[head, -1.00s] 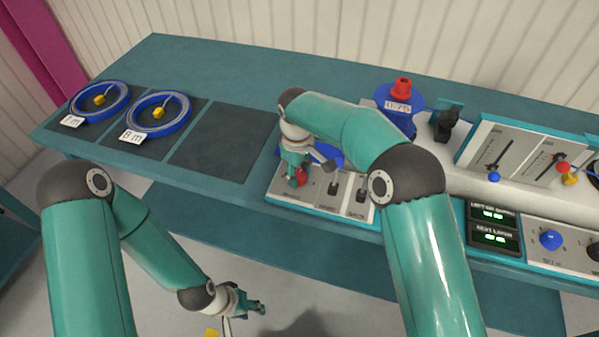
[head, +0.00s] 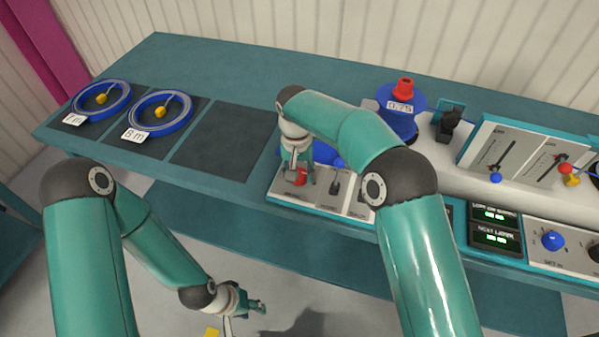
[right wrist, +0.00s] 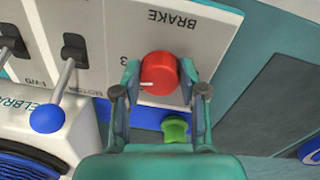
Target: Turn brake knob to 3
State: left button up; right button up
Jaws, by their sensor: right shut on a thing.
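The red brake knob (right wrist: 160,74) sits on a pale panel (right wrist: 190,35) marked BRAKE in the right wrist view. A white pointer line shows on the knob's left side, with a partly hidden digit 3 just beyond it. My right gripper (right wrist: 162,80) is shut on the knob, one finger on each side. In the head view, the right gripper (head: 300,176) reaches down over the knob (head: 297,177), partly hiding it. My left gripper (head: 258,307) hangs low in front of the table, apart from everything; its fingers are too small to judge.
A switch with a blue-ended lever (right wrist: 47,117) stands left of the knob in the wrist view, and a green piece (right wrist: 175,130) lies close below it. Two blue cable coils (head: 160,111) lie on the table's left. A dark empty mat (head: 222,142) is beside them.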

jog(key=shift+w+r+m, duration=0.15)
jog(key=shift+m, duration=1.15)
jog(key=o, duration=1)
jog(key=shift+a, duration=0.1)
jog(key=shift+o, duration=0.7)
notch_tip(320, 180, up, 12)
jog(key=shift+a, duration=0.2)
jog(key=shift+f, duration=0.2)
